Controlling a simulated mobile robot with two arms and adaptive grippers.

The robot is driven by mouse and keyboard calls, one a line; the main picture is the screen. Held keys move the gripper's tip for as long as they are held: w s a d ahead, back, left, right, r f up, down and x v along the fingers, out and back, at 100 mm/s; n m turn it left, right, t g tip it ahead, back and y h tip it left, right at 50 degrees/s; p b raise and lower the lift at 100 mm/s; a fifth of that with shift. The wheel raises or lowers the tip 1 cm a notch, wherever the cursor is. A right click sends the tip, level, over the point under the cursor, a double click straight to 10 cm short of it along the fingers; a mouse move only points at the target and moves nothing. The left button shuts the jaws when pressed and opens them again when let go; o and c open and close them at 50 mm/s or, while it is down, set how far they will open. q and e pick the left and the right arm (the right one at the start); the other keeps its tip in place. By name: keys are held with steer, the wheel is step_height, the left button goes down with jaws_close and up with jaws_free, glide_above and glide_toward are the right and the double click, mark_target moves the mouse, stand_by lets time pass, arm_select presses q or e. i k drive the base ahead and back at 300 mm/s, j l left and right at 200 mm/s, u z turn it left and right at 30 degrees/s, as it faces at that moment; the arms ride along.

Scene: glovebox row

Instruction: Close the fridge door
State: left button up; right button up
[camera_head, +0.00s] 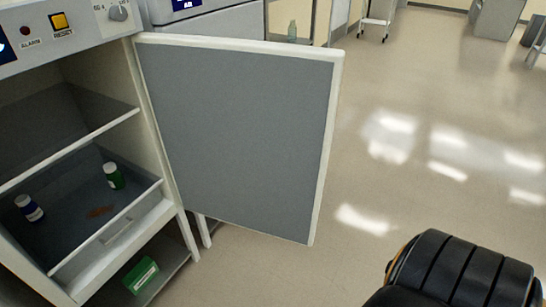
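The fridge door (240,125) stands wide open, with its grey inner panel and white frame facing me. It hangs from the right side of the fridge (68,165), whose shelves are exposed at the left. A black part of my own body shows at the bottom right, apart from the door. No gripper fingers are visible, so neither gripper can be placed relative to the door.
A control panel with a yellow reset button (60,21) is above. Open floor (430,180) lies right of the door. A wheeled stand (376,22) is farther back.

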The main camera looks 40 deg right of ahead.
mark_target(245, 127)
steer(key=k+u, duration=0.2)
steer(key=u, duration=0.25)
steer(key=k+u, duration=0.15)
steer(key=u, duration=0.3)
steer(key=k+j+u, duration=0.15)
steer(key=u, duration=0.3)
steer(key=l, duration=0.55)
steer(key=k+l+u, duration=0.1)
steer(key=l, duration=0.45)
steer(key=k+l, duration=0.1)
steer(key=l, duration=0.4)
steer(key=k+l+u, duration=0.1)
steer(key=l, duration=0.45)
steer(key=k+l, duration=0.1)
steer(key=l, duration=0.45)
steer(key=k+l, duration=0.1)
steer(key=l, duration=0.4)
steer(key=k+l, duration=0.1)
steer(key=l, duration=0.9)
steer(key=k+l, duration=0.15)
steer(key=l, duration=0.3)
steer(key=k+l+u, duration=0.2)
steer(key=k+l, duration=0.25)
